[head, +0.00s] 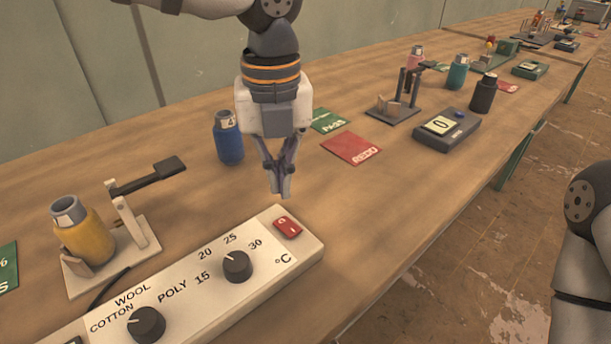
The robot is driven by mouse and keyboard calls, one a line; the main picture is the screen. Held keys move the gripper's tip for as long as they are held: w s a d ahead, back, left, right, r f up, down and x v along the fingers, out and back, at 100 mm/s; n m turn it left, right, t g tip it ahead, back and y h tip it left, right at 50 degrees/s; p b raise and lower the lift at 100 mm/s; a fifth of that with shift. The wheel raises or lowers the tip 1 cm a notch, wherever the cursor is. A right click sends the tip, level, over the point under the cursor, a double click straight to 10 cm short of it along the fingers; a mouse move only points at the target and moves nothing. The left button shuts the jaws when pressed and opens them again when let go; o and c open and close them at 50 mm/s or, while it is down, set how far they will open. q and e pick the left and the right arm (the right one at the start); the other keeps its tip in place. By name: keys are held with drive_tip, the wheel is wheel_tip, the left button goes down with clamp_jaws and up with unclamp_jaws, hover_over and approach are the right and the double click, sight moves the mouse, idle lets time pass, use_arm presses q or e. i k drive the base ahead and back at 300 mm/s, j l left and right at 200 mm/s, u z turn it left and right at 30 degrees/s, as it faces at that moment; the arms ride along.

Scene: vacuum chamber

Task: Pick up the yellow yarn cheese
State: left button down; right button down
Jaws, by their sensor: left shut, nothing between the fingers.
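The yellow yarn cheese (88,241) is a yellow cylinder with a grey top, at the left of the head view. It leans slightly in a pale stand (140,247) with a dark lever. My left gripper (281,190) points down, shut and empty. It is well to the right of the yellow cheese, above the table near the red switch of the control box. My right arm (578,255) shows at the right edge; its gripper is out of view.
A white control box (205,290) with dials lies in front. A blue cylinder (228,145) stands left of my left gripper. Red (351,148) and green (327,121) cards, a scale (445,131) and another stand (393,108) are to the right.

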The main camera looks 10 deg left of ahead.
sight(79, 227)
drive_tip(key=k, duration=1.5)
